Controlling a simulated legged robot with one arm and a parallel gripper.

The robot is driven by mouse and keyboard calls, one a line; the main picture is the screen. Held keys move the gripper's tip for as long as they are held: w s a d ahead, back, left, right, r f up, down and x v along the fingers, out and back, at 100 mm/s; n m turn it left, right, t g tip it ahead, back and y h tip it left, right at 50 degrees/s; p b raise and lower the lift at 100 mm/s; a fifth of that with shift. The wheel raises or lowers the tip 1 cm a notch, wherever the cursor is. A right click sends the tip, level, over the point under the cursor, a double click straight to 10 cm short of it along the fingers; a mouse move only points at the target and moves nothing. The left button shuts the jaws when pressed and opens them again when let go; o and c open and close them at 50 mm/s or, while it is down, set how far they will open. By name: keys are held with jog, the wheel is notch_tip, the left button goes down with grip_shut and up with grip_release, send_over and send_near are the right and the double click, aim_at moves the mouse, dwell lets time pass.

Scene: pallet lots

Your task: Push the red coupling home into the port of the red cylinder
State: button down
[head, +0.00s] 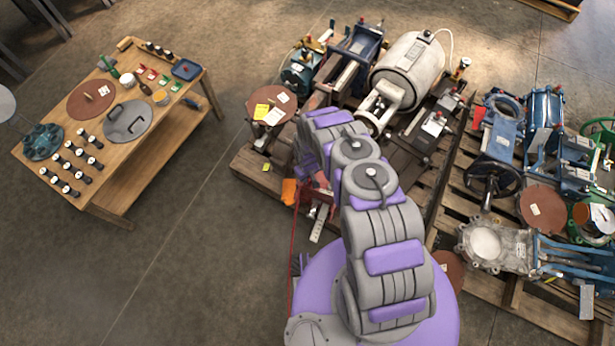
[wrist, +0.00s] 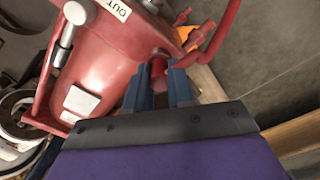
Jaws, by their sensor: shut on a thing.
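The red cylinder (wrist: 110,60) fills the upper left of the wrist view, with a white OUT label (wrist: 118,10) near its top. My gripper (wrist: 162,72) has its two dark fingers close against the cylinder's right side. The port is not clearly visible behind the fingers, so I cannot tell how deep the coupling sits. In the head view my arm hides the gripper and most of the cylinder; a thin red line (head: 293,240) hangs beside the pallet.
A wooden pallet (head: 250,180) holds valves, a white tank (head: 408,70) and other machinery around my arm. A second loaded pallet (head: 515,300) stands at right. A wooden table (head: 115,205) with small parts stands at left, with clear floor (head: 195,235) between.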

jog(key=shift+f, duration=0.1)
jog(key=c, duration=0.9)
grip_release()
notch_tip(320, 180, up, 17)
jog(key=p, duration=0.5)
jog(key=shift+w+a, duration=0.1)
jog(key=shift+w, duration=0.05)
